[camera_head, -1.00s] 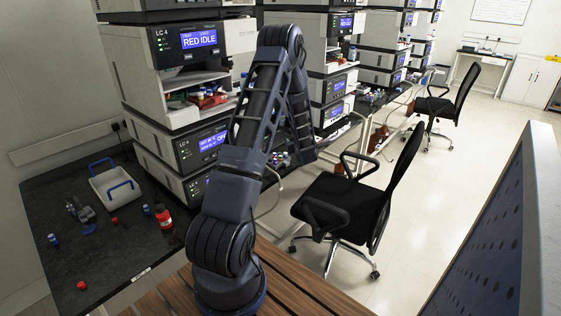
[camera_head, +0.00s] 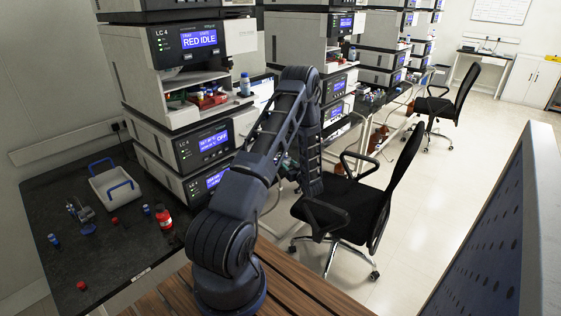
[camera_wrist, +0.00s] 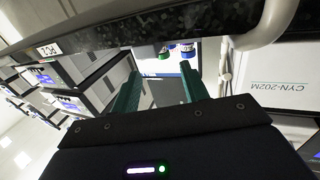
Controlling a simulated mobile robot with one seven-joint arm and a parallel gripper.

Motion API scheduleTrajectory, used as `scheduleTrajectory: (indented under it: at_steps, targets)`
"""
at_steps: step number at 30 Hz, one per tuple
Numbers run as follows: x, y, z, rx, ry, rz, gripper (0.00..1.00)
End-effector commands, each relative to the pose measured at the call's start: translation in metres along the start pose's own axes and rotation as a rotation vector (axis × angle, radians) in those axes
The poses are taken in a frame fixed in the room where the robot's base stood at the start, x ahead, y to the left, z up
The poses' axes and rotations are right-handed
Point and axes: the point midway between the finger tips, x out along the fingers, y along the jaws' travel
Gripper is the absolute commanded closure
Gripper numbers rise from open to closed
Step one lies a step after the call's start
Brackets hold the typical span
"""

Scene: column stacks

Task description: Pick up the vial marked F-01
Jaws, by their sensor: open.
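No label reading F-01 is legible in either view, so I cannot tell which vial it marks. In the wrist view, my gripper (camera_wrist: 160,88) shows two green fingers spread apart with nothing held between them. Beyond the fingertips are small vials with a green cap (camera_wrist: 164,54) and a blue cap (camera_wrist: 187,48), partly cut off by a dark edge. In the head view, small blue-capped vials (camera_head: 54,240) and red-capped pieces (camera_head: 82,286) lie on the black bench at left; my gripper is mostly hidden behind my arm.
Stacked instruments (camera_head: 205,145) line the wall. A black chair (camera_head: 350,205) stands right of my arm. A dark bench edge (camera_wrist: 110,32) crosses the wrist view.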

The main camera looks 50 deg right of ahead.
Motion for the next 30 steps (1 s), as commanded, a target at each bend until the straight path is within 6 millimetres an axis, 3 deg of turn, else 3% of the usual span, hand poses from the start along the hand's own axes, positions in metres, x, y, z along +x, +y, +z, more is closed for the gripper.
scheduleTrajectory:
  at_steps: [11,19,27,30]
  targets:
    - [0.031,-0.002,-0.003,-0.001,0.000,0.000,0.55]
    - [0.066,-0.005,-0.006,-0.001,-0.001,0.000,0.55]
    - [0.070,-0.005,-0.006,-0.001,-0.001,0.000,0.55]
    - [0.070,-0.004,-0.006,-0.001,-0.001,0.000,0.73]
